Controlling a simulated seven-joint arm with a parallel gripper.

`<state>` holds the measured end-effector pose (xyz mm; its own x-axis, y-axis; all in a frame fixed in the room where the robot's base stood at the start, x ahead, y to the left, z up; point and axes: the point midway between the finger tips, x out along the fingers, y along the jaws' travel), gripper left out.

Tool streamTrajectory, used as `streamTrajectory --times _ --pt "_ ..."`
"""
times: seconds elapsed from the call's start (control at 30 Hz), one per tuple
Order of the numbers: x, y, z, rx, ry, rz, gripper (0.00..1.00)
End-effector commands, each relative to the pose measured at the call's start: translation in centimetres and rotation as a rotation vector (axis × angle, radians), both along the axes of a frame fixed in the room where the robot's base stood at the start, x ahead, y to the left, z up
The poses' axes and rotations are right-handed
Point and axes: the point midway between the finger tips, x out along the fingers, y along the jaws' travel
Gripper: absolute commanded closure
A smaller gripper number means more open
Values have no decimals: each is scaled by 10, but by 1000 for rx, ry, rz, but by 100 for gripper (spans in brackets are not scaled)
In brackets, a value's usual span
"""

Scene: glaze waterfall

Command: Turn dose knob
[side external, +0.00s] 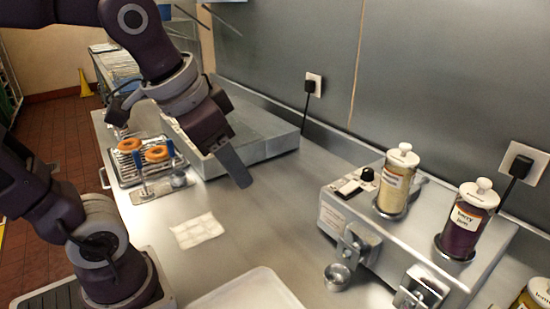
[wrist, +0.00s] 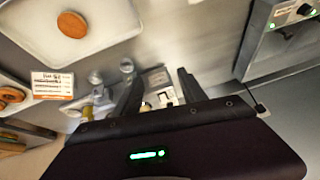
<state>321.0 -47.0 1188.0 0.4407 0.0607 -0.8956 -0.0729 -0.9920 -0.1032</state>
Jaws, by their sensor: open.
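A yellow jar (side external: 395,182) and a berry jam jar (side external: 468,220) stand on the dispenser, with metal spouts at its front. A white tray (side external: 250,291) lies in front and a white cloth (side external: 198,230) on the counter. Orange rings (side external: 157,154) are by a wire rack at left.

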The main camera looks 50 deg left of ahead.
Motion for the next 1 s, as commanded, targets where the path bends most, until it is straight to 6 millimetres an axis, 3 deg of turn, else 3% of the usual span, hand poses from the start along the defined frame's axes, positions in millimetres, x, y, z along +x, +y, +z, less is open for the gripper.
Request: streamTrajectory --times 0.07,0.17,0.27,0.4,0.5,0.6,0.77,1.0 --pt "1 0 0 2 1 -1 51" --pt "26 -2 5 32 20 -34 51" --pt "91 -8 10 75 64 -127 51" --pt "197 -17 -8 57 105 -282 51" --pt "255 -16 -29 -2 106 -349 51" --pt "292 -10 -46 -54 94 -377 51" --pt "313 -7 -60 -87 84 -388 51" --pt "328 -15 -102 -88 85 -388 51"
